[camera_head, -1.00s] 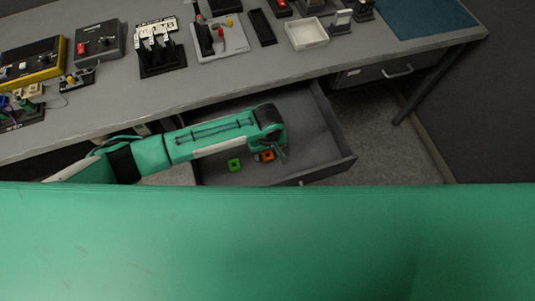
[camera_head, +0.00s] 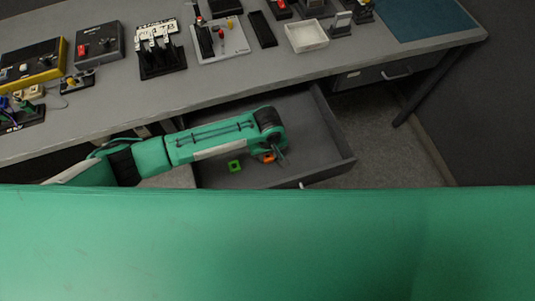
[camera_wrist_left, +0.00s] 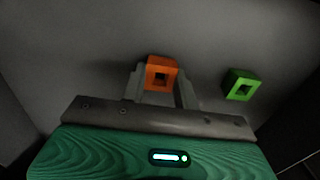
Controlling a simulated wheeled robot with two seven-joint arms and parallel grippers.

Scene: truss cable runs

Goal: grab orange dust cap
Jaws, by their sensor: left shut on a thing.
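The orange dust cap (camera_wrist_left: 150,78) is a small square block with a square hole, in the open drawer. In the left wrist view it sits between the two fingers of my left gripper (camera_wrist_left: 161,82), which is shut on it. In the head view the orange cap (camera_head: 268,157) shows partly, beside my left gripper (camera_head: 279,156) at the end of the green arm. The arm hides part of the cap there. My right gripper is not in view.
A green cap (camera_head: 234,166) lies in the drawer (camera_head: 322,150), left of the orange one; it also shows in the left wrist view (camera_wrist_left: 241,84). The desk (camera_head: 235,82) above holds several devices and a white tray (camera_head: 306,36).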

